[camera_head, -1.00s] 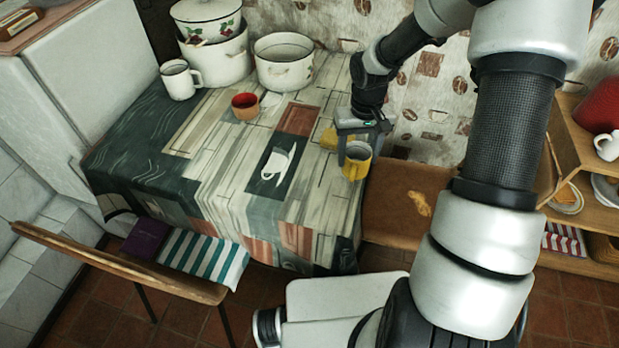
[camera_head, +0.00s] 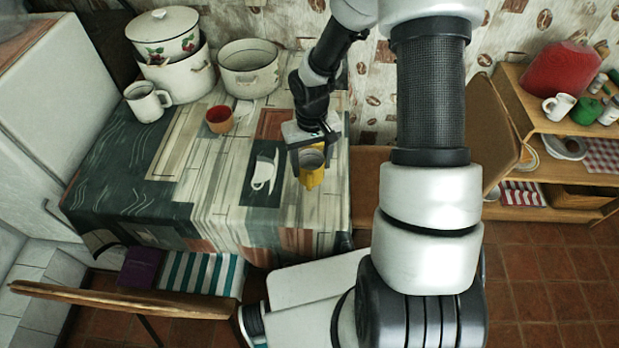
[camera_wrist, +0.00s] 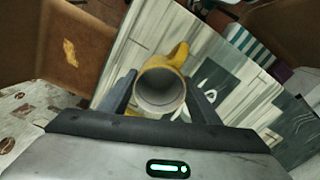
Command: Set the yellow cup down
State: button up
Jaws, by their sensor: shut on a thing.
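The yellow cup (camera_head: 311,172) is between the fingers of my gripper (camera_head: 310,160), near the right edge of the table (camera_head: 215,190). In the wrist view the cup (camera_wrist: 160,92) shows its open grey inside, with its yellow handle pointing up and right. My gripper's two dark fingers (camera_wrist: 160,95) are shut on its sides. The cup is roughly upright over the patterned tablecloth. I cannot tell whether its base touches the cloth.
A red cup (camera_head: 219,119), a white mug (camera_head: 147,101), an open pot (camera_head: 249,68) and a lidded pot (camera_head: 163,36) stand at the back left. A striped cushion (camera_head: 200,272) lies in front. The table's middle is mostly clear. Shelves (camera_head: 560,130) stand right.

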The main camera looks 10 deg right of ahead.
aim_at(311, 176)
jog(key=shift+f, duration=2.75)
jog(key=shift+b, duration=0.3)
jog(key=shift+f, duration=0.25)
jog(key=o, duration=1.2)
jog(key=shift+r, duration=0.1)
